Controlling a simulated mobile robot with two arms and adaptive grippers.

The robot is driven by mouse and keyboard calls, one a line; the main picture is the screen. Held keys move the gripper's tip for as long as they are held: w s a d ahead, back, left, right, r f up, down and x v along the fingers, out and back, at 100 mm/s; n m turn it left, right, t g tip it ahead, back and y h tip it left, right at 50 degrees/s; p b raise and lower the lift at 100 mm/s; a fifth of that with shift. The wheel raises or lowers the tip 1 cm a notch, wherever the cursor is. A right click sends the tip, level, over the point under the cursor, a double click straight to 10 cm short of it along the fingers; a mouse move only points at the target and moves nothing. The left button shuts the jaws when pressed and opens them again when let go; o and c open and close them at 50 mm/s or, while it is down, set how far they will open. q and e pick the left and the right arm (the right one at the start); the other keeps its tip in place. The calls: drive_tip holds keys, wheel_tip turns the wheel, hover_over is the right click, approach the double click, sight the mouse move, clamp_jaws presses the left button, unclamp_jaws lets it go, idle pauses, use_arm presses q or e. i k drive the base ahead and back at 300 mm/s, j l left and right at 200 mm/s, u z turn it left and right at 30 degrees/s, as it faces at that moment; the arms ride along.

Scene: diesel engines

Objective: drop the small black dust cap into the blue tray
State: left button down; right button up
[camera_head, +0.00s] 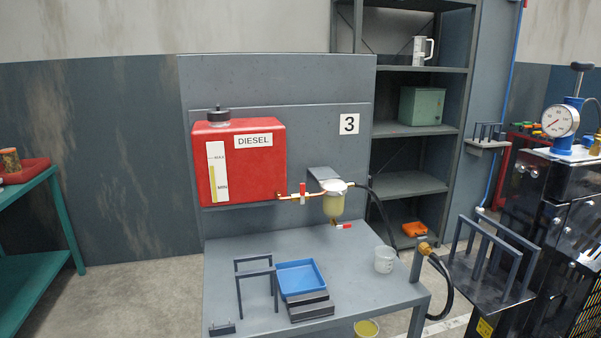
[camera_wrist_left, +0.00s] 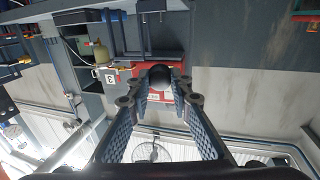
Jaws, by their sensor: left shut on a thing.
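My left gripper (camera_wrist_left: 160,82) shows in the left wrist view, its fingertips closed on a small round black thing, the dust cap (camera_wrist_left: 159,75). The fingertips hide part of the cap. The red diesel tank lies behind it in that view, which is upside down. The blue tray (camera_head: 300,277) sits on the grey bench in the head view. It is shallow and looks empty. Neither gripper shows in the head view.
The grey bench (camera_head: 350,290) also holds dark stepped blocks (camera_head: 310,306), a thin grey frame (camera_head: 239,283) and a clear beaker (camera_head: 384,260). The red tank (camera_head: 250,175) and the fuel filter (camera_head: 334,206) are mounted behind. The bench is clear between tray and beaker.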

sight(294, 283)
drive_tip(key=j+z, duration=0.1)
drive_tip(key=z, duration=0.9)
drive_tip(key=j+z, duration=0.25)
drive_tip(key=j, duration=0.15)
drive_tip(key=k+j+z, duration=0.1)
drive_tip(key=j+z, duration=0.15)
drive_tip(key=k+j+z, duration=0.1)
drive_tip(key=j+z, duration=0.15)
drive_tip(key=j, duration=0.2)
drive_tip(key=k+j+z, duration=0.2)
drive_tip(key=j, duration=0.15)
drive_tip(key=j+z, duration=0.25)
drive_tip(key=k+j, duration=0.05)
drive_tip(key=j, duration=0.05)
